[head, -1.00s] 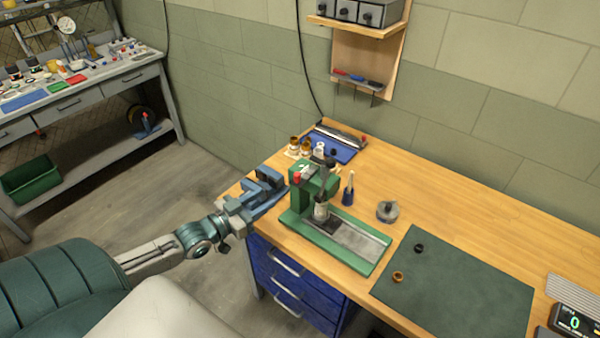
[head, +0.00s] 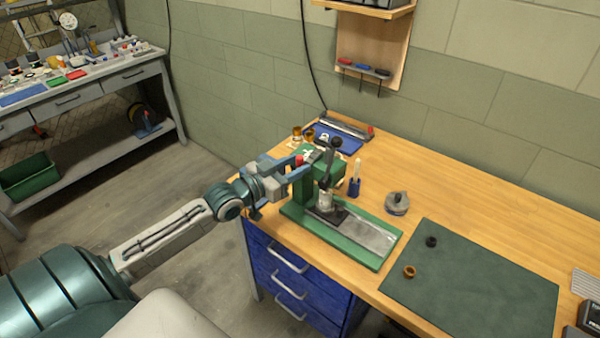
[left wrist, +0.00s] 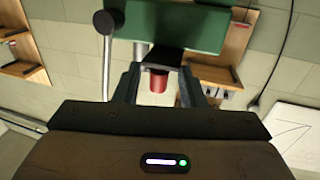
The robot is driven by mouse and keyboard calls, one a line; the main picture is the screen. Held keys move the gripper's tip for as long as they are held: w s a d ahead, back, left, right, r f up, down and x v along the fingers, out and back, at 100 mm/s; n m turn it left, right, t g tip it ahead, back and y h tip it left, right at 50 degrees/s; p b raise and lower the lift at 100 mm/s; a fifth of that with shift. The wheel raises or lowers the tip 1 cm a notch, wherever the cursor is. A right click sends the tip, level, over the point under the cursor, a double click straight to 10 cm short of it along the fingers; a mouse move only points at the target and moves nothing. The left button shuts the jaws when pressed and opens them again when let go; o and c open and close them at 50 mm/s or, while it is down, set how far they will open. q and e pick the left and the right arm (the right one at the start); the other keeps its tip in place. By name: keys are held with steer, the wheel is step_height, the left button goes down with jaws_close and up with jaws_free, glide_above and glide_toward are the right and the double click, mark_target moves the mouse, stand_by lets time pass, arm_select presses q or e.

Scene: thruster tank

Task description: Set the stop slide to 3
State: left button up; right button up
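A green press (head: 308,186) stands on a green base near the table's left end, with a dark-knobbed lever (head: 335,143) on top. A small red knob (head: 299,160) is at the upper left of its head; I take it to be the stop slide's grip. My left gripper (head: 296,170) is at the press head, close by this knob. In the left wrist view the red knob (left wrist: 158,82) shows between the two open fingers (left wrist: 159,88), with gaps on both sides, below the green press head (left wrist: 170,25). No scale numbers are readable. My right gripper is out of view.
A blue holder (head: 354,186) with a white-tipped tool and a round grey part (head: 397,203) stand right of the press. A dark green mat (head: 470,290) holds two small rings. A blue tray (head: 338,138) and small bottles are behind the press.

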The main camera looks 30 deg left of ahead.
arm_select(q)
steer(key=shift+b+x, duration=0.35)
steer(key=shift+x, duration=0.6)
steer(key=shift+d, duration=0.1)
